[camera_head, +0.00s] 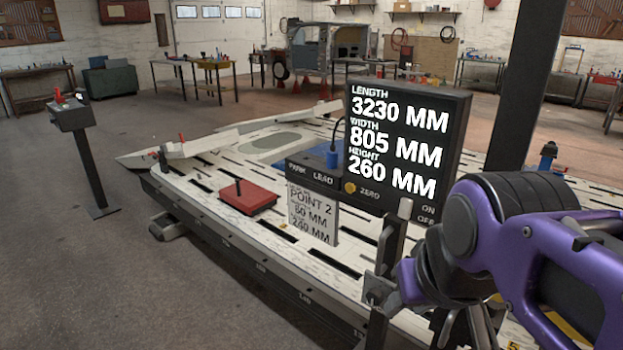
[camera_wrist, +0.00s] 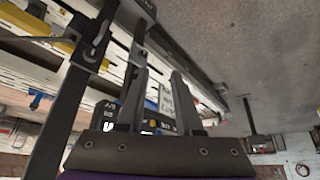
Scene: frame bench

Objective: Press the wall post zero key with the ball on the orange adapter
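The wall post's zero key (camera_head: 349,187) is a small round yellow button beside the label ZERO, on a dark ledge under a lit display (camera_head: 410,135). My purple arm is at lower right in the head view, to the right of and below the key. My gripper (camera_wrist: 161,78) shows its two fingers apart in the wrist view, with nothing seen held between them. A dark keyed panel (camera_wrist: 160,127) shows beyond and between the fingers, apart from them. I cannot make out the orange adapter or its ball in either view.
A red block (camera_head: 248,197) lies on the white slotted bench (camera_head: 200,170). A dark upright (camera_head: 526,80) rises at right. The floor at left is mostly clear around a small stand (camera_head: 98,165).

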